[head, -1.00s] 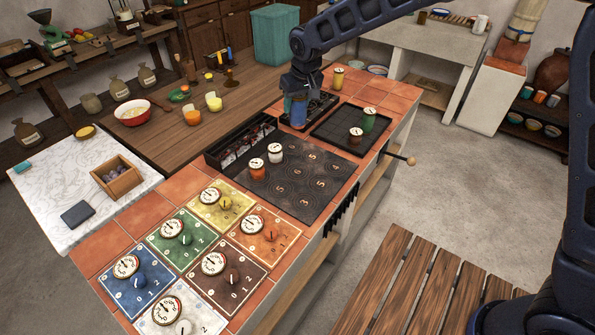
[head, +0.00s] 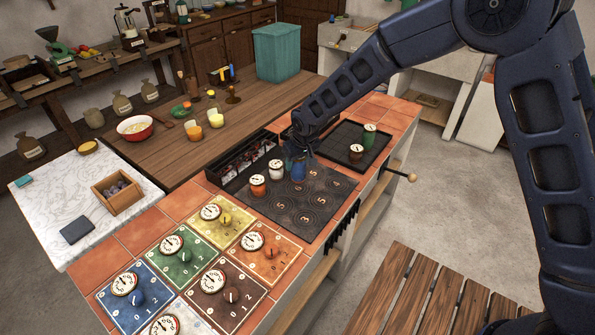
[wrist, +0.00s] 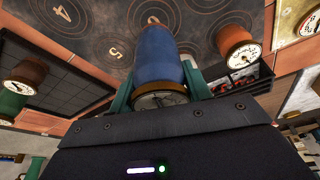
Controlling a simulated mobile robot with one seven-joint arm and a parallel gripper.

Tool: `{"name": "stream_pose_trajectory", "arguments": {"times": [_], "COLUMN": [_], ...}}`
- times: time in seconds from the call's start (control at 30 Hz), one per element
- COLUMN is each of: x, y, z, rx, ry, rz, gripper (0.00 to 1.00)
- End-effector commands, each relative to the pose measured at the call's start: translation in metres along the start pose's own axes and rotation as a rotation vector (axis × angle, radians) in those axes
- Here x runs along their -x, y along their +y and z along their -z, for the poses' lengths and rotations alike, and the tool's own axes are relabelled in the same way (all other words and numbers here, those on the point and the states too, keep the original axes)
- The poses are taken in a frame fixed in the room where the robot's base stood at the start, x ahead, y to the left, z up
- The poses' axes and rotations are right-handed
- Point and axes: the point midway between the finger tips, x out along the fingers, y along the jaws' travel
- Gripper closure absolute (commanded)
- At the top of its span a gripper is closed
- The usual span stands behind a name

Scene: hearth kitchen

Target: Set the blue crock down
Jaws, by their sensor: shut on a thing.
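The blue crock (wrist: 157,55) is between the fingers of my gripper (wrist: 157,88), which is shut on it. In the wrist view its dial lid faces the camera and the dark hob mat (wrist: 65,28) with ringed numbers lies beyond it. In the head view the blue crock (head: 296,168) is over or on the far part of the mat (head: 290,205), mostly hidden by my gripper (head: 299,158). I cannot tell whether its base touches the mat. A white crock (head: 276,169) and an orange crock (head: 257,186) stand on the mat to its left.
A black tray (head: 335,148) with a brown crock (head: 356,153) and a green crock (head: 369,136) lies to the right. A black box with cards (head: 240,163) borders the mat's left side. Coloured dial tiles (head: 175,252) fill the near counter. The mat's near right part is clear.

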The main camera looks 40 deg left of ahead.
Motion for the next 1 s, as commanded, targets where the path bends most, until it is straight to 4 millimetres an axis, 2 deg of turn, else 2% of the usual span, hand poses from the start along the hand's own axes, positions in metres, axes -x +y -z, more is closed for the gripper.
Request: {"name": "stream_pose_trajectory", "arguments": {"times": [0.4, 0.77, 0.8, 0.9, 1.0], "x": [-0.04, -0.043, -0.043, -0.043, -0.043], "y": [0.0, 0.0, 0.0, 0.0, 0.0], "z": [-0.013, -0.013, -0.014, -0.014, -0.014], "rx": [0.001, 0.0, 0.0, 0.0, 0.0], "ry": [0.0, 0.0, 0.0, 0.0, 0.0], "rz": [0.0, 0.0, 0.0, 0.0, 0.0], "gripper": [0.86, 0.86, 0.5, 0.3, 0.3]}}
